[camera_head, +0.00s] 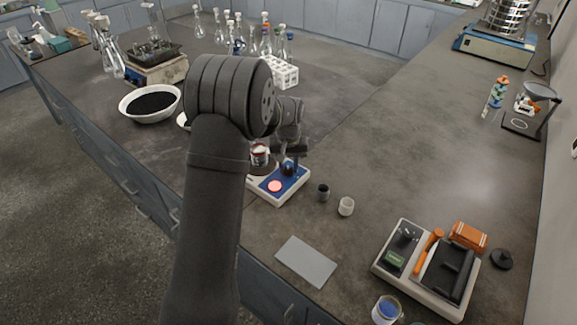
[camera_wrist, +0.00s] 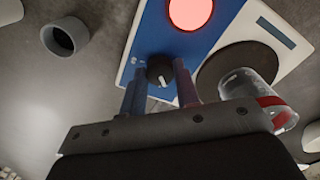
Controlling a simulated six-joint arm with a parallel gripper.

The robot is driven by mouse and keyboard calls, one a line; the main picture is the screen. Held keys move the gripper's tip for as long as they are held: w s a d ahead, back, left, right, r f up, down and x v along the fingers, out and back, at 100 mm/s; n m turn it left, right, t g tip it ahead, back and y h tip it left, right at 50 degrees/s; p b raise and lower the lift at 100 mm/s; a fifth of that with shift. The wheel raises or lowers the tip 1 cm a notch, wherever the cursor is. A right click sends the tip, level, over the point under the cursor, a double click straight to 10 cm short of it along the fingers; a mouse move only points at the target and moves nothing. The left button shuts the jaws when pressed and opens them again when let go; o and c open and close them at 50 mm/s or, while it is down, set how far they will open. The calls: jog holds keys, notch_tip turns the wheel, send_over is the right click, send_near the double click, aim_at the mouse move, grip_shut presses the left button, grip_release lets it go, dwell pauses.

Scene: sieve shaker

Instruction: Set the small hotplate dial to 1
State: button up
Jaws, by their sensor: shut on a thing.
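The small hotplate (camera_head: 293,187) has a blue top, white edges and a glowing red disc; it also shows in the wrist view (camera_wrist: 150,36). Its dial (camera_wrist: 160,72) is a round black knob with a white pointer mark, on the blue face near the edge. My gripper (camera_wrist: 160,78) is shut on the dial, one finger on each side of it. In the head view my gripper (camera_head: 289,165) is over the far end of the hotplate and mostly hides the dial. The scale markings are too small to read.
A grey plate (camera_head: 306,262) lies nearer; bench beyond the cups is clear.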

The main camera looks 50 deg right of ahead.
aim_at(288, 169)
jog(key=shift+m, duration=2.2)
jog(key=o, duration=1)
jog(key=shift+c, duration=0.2)
notch_tip(288, 169, up, 18)
jog(key=shift+f, duration=0.25)
jog(key=shift+f, duration=0.1)
notch_tip(288, 169, down, 17)
jog(key=shift+f, duration=0.15)
